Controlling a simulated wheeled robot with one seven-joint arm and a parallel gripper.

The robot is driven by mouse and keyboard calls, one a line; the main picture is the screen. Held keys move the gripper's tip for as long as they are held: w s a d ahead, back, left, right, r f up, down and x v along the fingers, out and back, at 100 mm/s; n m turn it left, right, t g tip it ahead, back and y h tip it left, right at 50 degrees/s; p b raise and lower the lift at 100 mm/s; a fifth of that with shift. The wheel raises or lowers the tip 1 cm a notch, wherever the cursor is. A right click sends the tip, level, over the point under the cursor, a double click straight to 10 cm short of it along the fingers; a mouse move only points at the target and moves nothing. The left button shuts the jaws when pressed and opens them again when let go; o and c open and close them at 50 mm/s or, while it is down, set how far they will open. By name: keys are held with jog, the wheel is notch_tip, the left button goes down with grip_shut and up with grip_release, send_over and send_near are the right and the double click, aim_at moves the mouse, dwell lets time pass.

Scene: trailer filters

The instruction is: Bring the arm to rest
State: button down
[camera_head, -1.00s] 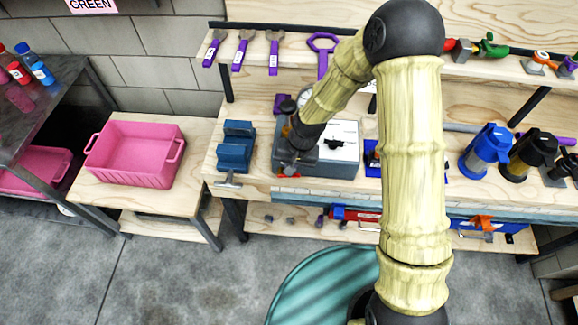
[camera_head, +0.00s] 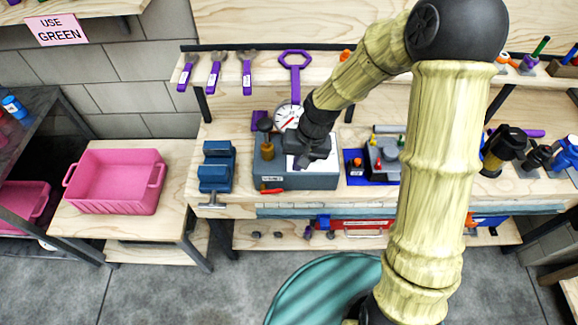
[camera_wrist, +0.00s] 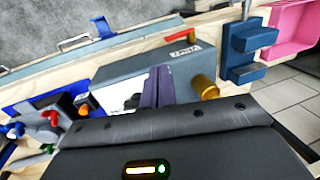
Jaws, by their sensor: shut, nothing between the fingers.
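My gripper (camera_head: 303,161) is shut and empty. It is above the grey box-shaped device (camera_head: 315,180) on the workbench, with my arm reaching in from the right. In the wrist view, my gripper's dark fingers (camera_wrist: 158,88) lie together in front of the grey device (camera_wrist: 135,82). I cannot tell whether they touch it. A brass cylinder (camera_wrist: 205,88) and a red lever (camera_wrist: 182,36) show on the device.
A blue vise (camera_head: 217,168) stands left of the device. A pink bin (camera_head: 116,181) sits on a low table farther left. A blue tray (camera_head: 372,168) with small parts lies to the right. Purple wrenches (camera_head: 247,72) hang behind. Filters (camera_head: 502,150) stand at right.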

dwell(0.5)
jog(key=s+d+r+t+h, duration=0.1)
jog(key=s+d+r, duration=0.2)
jog(key=d, duration=0.2)
jog(key=s+d+r+t, duration=0.1)
jog(key=s+d+r, duration=0.1)
jog(key=d, duration=0.4)
jog(key=s+d+r+m+h, duration=0.1)
jog(key=s+d+r, duration=0.2)
jog(key=d, duration=0.3)
jog(key=shift+s+r+t+h, duration=0.3)
jog(key=shift+s+r+t, duration=0.1)
jog(key=shift+r, duration=0.2)
jog(key=c, duration=1.2)
grip_release()
jog(key=shift+c, duration=0.9)
jog(key=shift+w+d, duration=0.1)
jog(key=shift+d, duration=0.05)
